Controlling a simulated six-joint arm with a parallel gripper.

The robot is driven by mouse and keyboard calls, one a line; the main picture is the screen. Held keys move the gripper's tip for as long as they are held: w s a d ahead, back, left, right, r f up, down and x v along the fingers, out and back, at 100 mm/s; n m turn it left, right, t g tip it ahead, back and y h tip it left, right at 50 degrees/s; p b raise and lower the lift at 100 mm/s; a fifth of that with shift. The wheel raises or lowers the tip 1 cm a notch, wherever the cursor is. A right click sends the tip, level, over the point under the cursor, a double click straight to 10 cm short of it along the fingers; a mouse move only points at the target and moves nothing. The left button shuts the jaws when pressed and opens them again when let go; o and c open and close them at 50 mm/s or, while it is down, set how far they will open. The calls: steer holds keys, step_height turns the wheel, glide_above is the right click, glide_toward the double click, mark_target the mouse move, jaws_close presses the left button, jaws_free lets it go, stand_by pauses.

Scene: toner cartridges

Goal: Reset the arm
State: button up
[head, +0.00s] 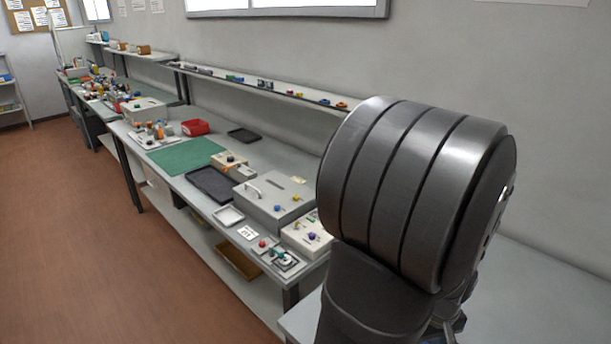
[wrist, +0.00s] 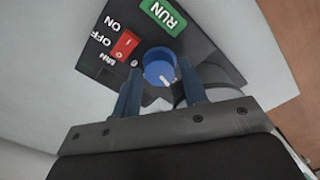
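In the wrist view my gripper (wrist: 159,76) has its two blue-grey fingers apart, with nothing seen held between them. A blue knob (wrist: 157,64) with a white pointer mark shows between and just beyond the fingertips. I cannot tell whether the fingers touch it. The knob sits on a dark control panel (wrist: 92,62). The panel also has a red rocker switch (wrist: 125,45) marked ON and OFF and a green RUN label (wrist: 163,14). In the head view my large dark arm link fills the right side; my gripper is not seen there.
In the head view a long grey workbench runs back along the wall. It bears a light box with a handle (head: 270,203), a black tray (head: 209,184), a green mat (head: 187,154) and a red bin (head: 196,127). A narrow shelf (head: 262,89) runs above. The brown floor (head: 100,250) at left is clear.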

steer(key=m, duration=0.3)
steer(key=shift+m, duration=2.4)
